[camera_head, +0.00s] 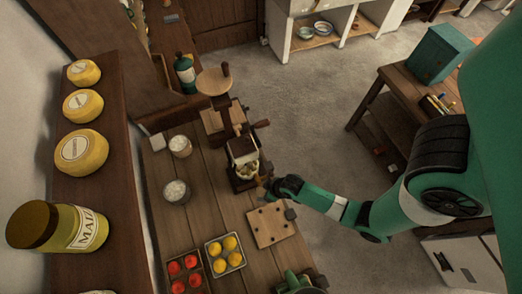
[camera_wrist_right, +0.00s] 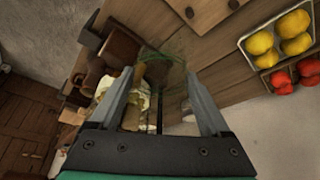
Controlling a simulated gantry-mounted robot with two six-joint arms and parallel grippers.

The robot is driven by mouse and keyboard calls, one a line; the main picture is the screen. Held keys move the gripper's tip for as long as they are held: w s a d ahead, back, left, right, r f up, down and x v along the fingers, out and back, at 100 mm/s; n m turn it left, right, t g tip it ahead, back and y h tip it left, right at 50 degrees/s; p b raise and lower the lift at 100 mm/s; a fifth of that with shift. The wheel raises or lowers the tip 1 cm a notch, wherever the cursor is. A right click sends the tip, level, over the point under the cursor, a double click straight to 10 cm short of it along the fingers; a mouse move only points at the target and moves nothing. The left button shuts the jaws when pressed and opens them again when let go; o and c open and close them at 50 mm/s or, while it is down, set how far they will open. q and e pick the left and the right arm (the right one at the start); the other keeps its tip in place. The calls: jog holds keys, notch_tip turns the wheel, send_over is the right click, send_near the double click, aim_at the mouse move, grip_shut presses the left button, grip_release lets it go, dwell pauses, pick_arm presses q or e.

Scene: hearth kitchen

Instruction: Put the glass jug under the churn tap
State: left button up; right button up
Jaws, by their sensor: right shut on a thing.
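My right gripper (camera_head: 266,186) reaches in from the right, low at the right edge of the wooden table. In the right wrist view the fingers (camera_wrist_right: 162,122) are shut on the clear glass jug (camera_wrist_right: 165,78), which shows between them with a faint greenish rim. In the head view the jug is too small and faint to make out.
A board (camera_head: 270,226) lies close to the gripper on the near side. Lemons (camera_head: 225,252) and red tomatoes (camera_head: 183,272) sit in trays in front. Some tabletop between jars and board is clear.

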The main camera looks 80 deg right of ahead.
notch_tip(320, 180, down, 13)
jog(key=b, duration=0.8)
jog(key=shift+b, duration=0.35)
jog(key=shift+w+d+r, duration=0.1)
jog(key=shift+w+d, duration=0.15)
jog(key=shift+d, duration=0.1)
jog(key=w+d, duration=0.2)
jog(key=shift+d, duration=0.3)
jog(key=shift+f+b, duration=0.3)
jog(key=shift+f, duration=0.3)
jog(key=shift+c, duration=0.8)
jog(key=shift+s, duration=0.1)
jog(key=shift+f, duration=0.3)
jog(key=o, duration=1.4)
jog(key=shift+r, duration=0.1)
